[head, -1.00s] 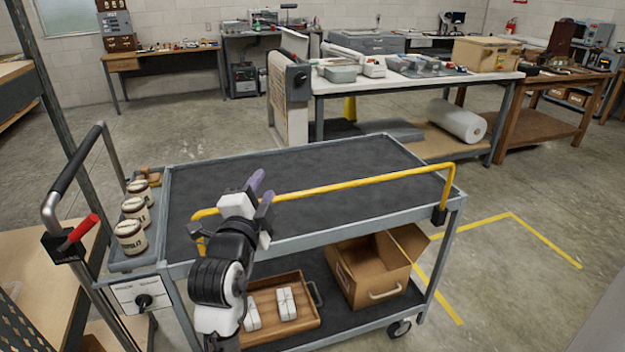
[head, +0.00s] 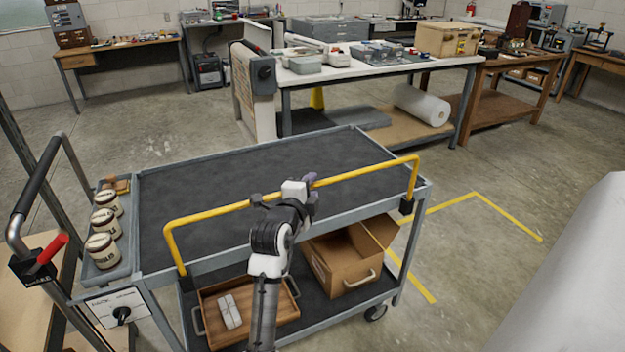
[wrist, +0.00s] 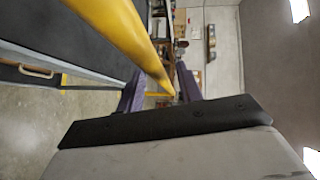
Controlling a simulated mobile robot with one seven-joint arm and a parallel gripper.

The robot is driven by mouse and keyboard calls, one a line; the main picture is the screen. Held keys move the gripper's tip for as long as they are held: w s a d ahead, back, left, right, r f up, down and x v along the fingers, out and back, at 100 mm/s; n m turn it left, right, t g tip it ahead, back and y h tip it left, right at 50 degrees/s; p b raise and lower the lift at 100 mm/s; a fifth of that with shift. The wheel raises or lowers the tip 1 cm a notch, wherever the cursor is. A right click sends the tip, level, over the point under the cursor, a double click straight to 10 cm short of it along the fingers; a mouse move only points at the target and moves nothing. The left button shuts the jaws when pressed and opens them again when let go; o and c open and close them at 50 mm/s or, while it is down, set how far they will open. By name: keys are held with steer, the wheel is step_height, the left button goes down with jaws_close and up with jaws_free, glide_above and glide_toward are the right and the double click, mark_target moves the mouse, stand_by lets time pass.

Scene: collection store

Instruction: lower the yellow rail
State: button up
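The yellow rail (head: 365,175) stands raised along the near long edge of the grey cart (head: 215,200), its two posts bent down to the cart's side. My gripper (head: 308,183) is at the middle of the rail, on its near side. In the wrist view, the two purple fingers of my gripper (wrist: 159,72) are spread apart. The rail (wrist: 125,28) runs from the upper left towards the gap between them. I cannot tell whether it lies between the fingers or just beyond them. My arm hides part of the cart's near edge.
Jars (head: 104,221) stand in a side tray on the cart's left. The lower shelf holds a wooden tray (head: 280,312) and an open cardboard box (head: 345,262). The cart's black top is empty. A white-topped table (head: 350,72) stands behind; floor is free to the right.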

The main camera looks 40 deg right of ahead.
steer(key=shift+x, duration=0.85)
steer(key=shift+c, duration=0.4)
jaws_close()
